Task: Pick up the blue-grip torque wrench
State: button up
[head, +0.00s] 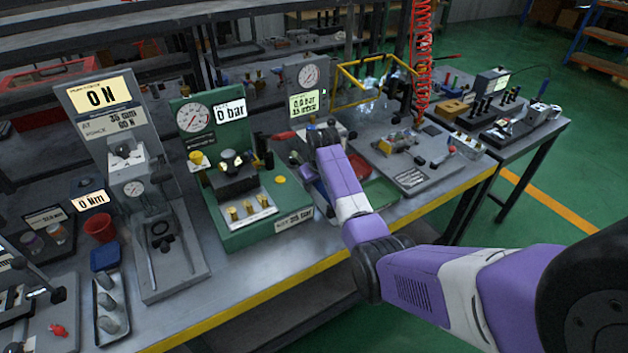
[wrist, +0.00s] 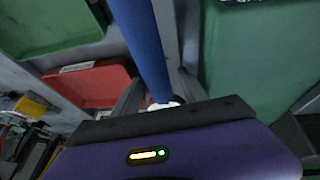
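In the wrist view a long blue bar (wrist: 146,45), which looks like the blue grip of the torque wrench, runs from the top edge down to my gripper (wrist: 158,92). Its lower end is between or just behind the two grey fingers, with a small bright white patch beside it. I cannot tell whether the fingers touch it. In the head view my purple arm reaches over the bench to the right of the green pressure tester (head: 235,185). There the arm hides the fingers, and I cannot make out the wrench.
A red tray (wrist: 95,82) and green surfaces lie close around my gripper in the wrist view. In the head view the grey force stand (head: 130,150) is at left, a gauge panel (head: 308,88) stands behind my wrist, and a red coiled hose (head: 421,60) hangs to the right.

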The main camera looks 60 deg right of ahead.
grip_shut()
dwell(0.7)
dwell(0.4)
jog(key=shift+r, duration=0.1)
